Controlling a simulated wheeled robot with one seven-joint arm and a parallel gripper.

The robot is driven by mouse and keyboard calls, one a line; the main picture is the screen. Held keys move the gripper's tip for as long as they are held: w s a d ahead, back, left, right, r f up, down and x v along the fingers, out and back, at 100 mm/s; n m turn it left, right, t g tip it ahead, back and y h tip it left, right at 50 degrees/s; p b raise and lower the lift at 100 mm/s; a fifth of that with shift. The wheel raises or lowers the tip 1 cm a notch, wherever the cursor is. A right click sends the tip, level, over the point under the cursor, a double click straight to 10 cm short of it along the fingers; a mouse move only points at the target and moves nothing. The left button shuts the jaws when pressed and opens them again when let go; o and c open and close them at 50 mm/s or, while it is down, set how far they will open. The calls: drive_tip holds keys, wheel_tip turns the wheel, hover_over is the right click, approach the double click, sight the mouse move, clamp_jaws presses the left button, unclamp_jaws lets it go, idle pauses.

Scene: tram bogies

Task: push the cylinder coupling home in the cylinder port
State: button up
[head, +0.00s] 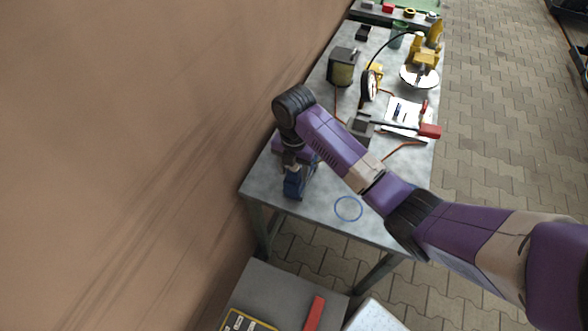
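My gripper (293,168) points down at the near left end of the grey metal table, under my purple arm. It meets the top of a dark blue block-like object (294,188). My wrist partly covers the contact, and the fingers are too small to tell open from shut. I cannot make out the cylinder coupling or the cylinder port for certain; either may be at the blue object or hidden by my gripper. A blue ring (348,208) lies flat on the table to the right.
The table (318,208) stands along a brown wall (150,120). Farther back are a dark yellowish box (342,67), a yellow machine with a disc (421,74), a red-handled tool (429,131) and orange hoses. A lower grey surface (280,290) with a red bar (315,313) is nearest.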

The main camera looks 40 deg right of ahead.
idle(0.3)
wheel_tip(320, 180, up, 8)
drive_tip(key=shift+f, duration=0.1)
idle(0.3)
idle(0.6)
